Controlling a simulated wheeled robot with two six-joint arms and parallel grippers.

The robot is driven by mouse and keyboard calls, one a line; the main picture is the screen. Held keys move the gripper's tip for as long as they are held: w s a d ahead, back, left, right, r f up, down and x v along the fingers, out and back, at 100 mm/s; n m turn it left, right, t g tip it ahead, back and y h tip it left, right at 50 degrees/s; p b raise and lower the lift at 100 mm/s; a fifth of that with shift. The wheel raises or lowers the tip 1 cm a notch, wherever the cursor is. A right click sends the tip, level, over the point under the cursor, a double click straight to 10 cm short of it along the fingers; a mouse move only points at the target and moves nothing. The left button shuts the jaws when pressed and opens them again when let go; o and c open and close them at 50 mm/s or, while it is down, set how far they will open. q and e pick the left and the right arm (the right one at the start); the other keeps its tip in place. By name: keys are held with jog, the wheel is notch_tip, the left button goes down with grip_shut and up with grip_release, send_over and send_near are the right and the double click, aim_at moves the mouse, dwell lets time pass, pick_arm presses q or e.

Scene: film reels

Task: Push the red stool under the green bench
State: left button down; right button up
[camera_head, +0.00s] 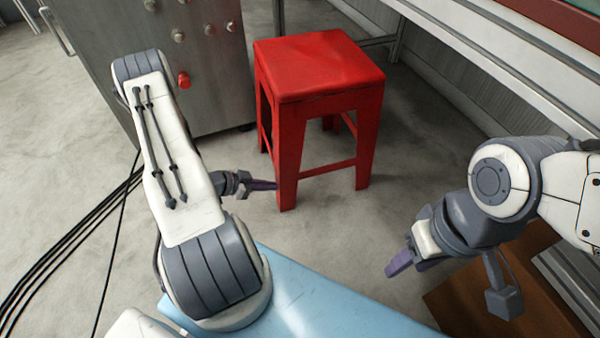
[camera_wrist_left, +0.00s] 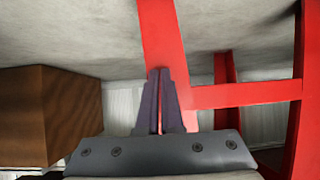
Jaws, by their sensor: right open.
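The red stool (camera_head: 318,68) stands upright on the grey floor in the middle of the head view. My left gripper (camera_head: 268,185) is at its near left leg, with the tips touching or very close. In the left wrist view, the fingers (camera_wrist_left: 160,98) are shut together in front of the red leg (camera_wrist_left: 165,38), which is not between them. A bench with a pale metal frame (camera_head: 480,48) stands behind and right of the stool; its top is mostly cut off at the upper right. My right gripper (camera_head: 402,262) is open and empty, right of and nearer than the stool.
A grey metal cabinet (camera_head: 215,85) with knobs stands left of the stool. A brown box (camera_head: 470,295) is under my right arm, and a light blue surface (camera_head: 330,300) is in front. Black cables (camera_head: 70,240) lie at left. Floor right of the stool is clear.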

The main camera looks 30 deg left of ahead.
aim_at(278, 177)
pick_arm(q)
jog(key=shift+w+d+p, duration=0.5)
jog(key=shift+w+d, duration=2.45)
jog(key=shift+w, duration=0.9)
jog(key=s+a+p, duration=0.1)
jog(key=s+a+r+p, duration=0.1)
jog(key=s, duration=0.1)
jog(key=s+a+r+p, duration=0.1)
jog(key=s, duration=0.1)
jog(key=shift+a, duration=0.4)
jog(key=shift+s+a+p, duration=0.25)
jog(key=shift+s+p, duration=0.05)
jog(key=shift+s, duration=0.05)
